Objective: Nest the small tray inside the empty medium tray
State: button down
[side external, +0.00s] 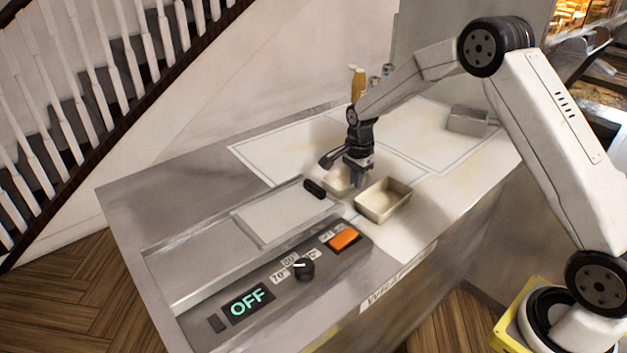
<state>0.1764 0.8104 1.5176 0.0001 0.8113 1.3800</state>
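A small cream tray (335,183) stands on the worktop, partly hidden behind my gripper. A larger cream tray (383,201), which looks like the medium one, stands just to its right and nearer the front edge. Its inside looks empty. My gripper (358,182) points down at the right side of the small tray, between the two trays. Its fingertips are low, near the small tray's right wall. The fingers are too small to tell whether they are apart or closed on that wall.
A grey metal container (467,120) stands at the back right. Bottles (357,84) stand behind the arm. A black handle (314,188) lies left of the small tray, by a flat lid (285,212). A control panel (300,268) reading OFF is in front. The back-left white surface is clear.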

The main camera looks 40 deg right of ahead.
jog(key=shift+r, duration=2.45)
jog(key=shift+s+r, duration=0.1)
jog(key=shift+s, duration=0.05)
jog(key=s+d+r+t, duration=0.1)
jog(key=s+r, duration=0.3)
jog(key=s, duration=0.7)
jog(key=shift+s+d+r+n+t, duration=0.3)
jog(key=shift+d+r, duration=0.05)
jog(key=shift+d, duration=0.05)
jog(key=shift+f, duration=0.2)
jog(key=shift+f, duration=1.8)
jog(key=shift+f, duration=1.55)
